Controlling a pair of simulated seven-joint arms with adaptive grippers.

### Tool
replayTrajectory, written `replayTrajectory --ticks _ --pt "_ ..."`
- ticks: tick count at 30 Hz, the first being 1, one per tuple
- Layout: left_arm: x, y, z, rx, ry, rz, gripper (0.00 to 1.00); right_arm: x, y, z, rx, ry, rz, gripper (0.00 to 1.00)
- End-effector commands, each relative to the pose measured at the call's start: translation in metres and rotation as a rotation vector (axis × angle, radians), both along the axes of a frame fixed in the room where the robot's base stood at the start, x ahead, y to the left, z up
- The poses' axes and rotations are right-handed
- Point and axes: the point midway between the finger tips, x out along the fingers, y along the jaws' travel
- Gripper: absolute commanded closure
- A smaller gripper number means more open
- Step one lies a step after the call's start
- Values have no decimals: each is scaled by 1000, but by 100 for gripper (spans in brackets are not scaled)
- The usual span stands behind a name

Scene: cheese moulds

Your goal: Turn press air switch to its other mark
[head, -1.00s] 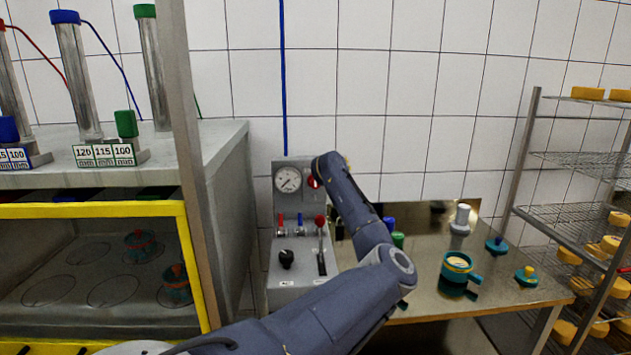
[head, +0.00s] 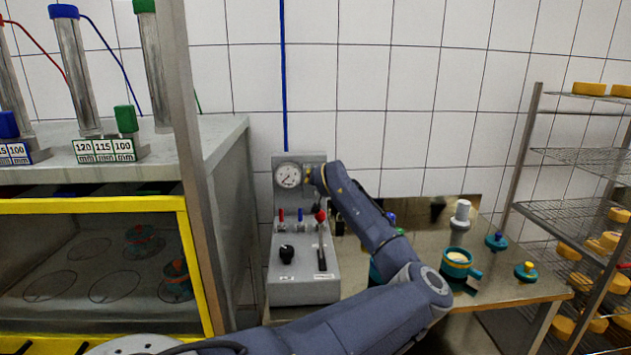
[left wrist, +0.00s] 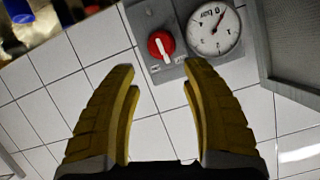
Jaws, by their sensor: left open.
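A red round knob with a white bar (left wrist: 161,46) sits on a grey panel (left wrist: 150,18) beside a round dial gauge in the left wrist view. The bar runs roughly up and down in that view. I cannot read its marks. In the head view the knob is hidden behind my left wrist. My left gripper (left wrist: 160,68) is open, its yellow fingertips on either side of the knob's line in the wrist view. They look apart from the knob, with nothing between them. My right gripper is not in view.
The gauge (head: 288,175) tops the grey press console (head: 305,292), which carries a black knob (head: 287,253), a red-balled lever (head: 320,216) and small valves. A yellow-framed cabinet (head: 195,260) stands left. A bench (head: 500,282) with moulds and a cheese rack (head: 520,155) stand right.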

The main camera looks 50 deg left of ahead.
Motion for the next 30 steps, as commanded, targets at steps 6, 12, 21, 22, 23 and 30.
replayTrajectory --ticks 6,12,21,22,23,30 --pt "19 30 -14 -1 1 -1 53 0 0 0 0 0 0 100" --pt "35 54 -25 -1 0 -1 53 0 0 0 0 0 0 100" --pt "53 83 -39 -1 0 -1 53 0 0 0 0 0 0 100" --pt "55 85 -40 -1 1 0 53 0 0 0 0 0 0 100" --pt "56 87 -41 -2 0 0 53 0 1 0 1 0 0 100" --pt "64 98 -46 -1 -1 0 53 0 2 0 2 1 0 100"
